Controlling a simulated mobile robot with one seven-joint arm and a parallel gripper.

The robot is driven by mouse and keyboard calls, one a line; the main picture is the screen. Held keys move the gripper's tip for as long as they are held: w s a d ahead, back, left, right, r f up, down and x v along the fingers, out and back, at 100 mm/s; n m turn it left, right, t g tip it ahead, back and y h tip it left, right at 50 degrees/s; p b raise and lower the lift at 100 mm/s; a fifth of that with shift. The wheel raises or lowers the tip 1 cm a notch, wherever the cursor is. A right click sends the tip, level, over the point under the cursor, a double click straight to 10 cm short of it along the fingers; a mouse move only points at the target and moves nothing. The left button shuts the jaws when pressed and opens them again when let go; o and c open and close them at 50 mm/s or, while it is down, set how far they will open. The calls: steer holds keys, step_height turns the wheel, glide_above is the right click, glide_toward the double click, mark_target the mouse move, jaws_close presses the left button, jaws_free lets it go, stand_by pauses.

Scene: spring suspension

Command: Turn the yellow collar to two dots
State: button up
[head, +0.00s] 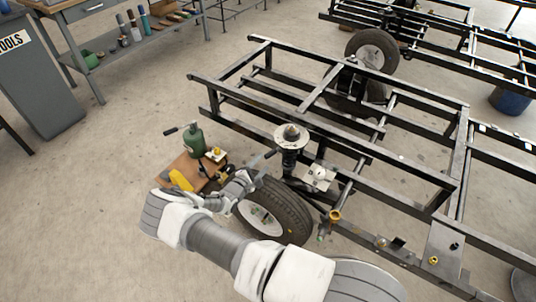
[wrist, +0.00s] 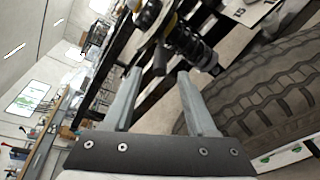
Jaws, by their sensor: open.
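The spring strut (head: 289,158) stands upright beside the wheel in the head view, under a pale round top plate. The wrist view shows the black strut (wrist: 192,45) tilted across the upper middle. A thin yellow band, apparently the collar (wrist: 169,24), rings it; its dots cannot be made out. A short dark stub (wrist: 160,60) sticks out from the strut towards me. My gripper (wrist: 159,73) is open, with its fingertips either side of the line to this stub. I cannot tell whether they touch it. In the head view, my gripper is beside the wheel, left of the strut.
The tyre (head: 277,210) is close to my gripper and fills the right of the wrist view (wrist: 270,95). The black chassis frame (head: 400,165) extends behind and right. A green canister (head: 195,139) and a brown board (head: 190,163) are at left.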

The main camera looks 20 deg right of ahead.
steer(key=p+v, duration=0.1)
steer(key=v, duration=0.8)
steer(key=shift+s+a+p, duration=0.2)
steer(key=shift+s+p, duration=0.05)
steer(key=shift+p, duration=0.1)
steer(key=shift+r, duration=0.15)
steer(key=s+d+r+m+g+y, duration=0.1)
steer(key=s+d+r+m+g, duration=0.2)
steer(key=r, duration=0.7)
steer(key=s+d+r+m+g+y, duration=0.1)
steer(key=s+r+m+g+y, duration=0.2)
steer(key=r+m, duration=0.5)
steer(key=s+d+r+m+g, duration=0.2)
steer(key=s+r+g, duration=0.15)
steer(key=r, duration=0.85)
steer(key=s+a+r+m+t+y, duration=0.2)
steer(key=s+r+t+y, duration=0.35)
steer(key=s+r, duration=1.25)
step_height(320, 180, up, 14)
steer(key=s+g+y+p, duration=0.1)
steer(key=p, duration=1.3)
steer(key=shift+d+p, duration=0.2)
steer(key=shift+p, duration=0.1)
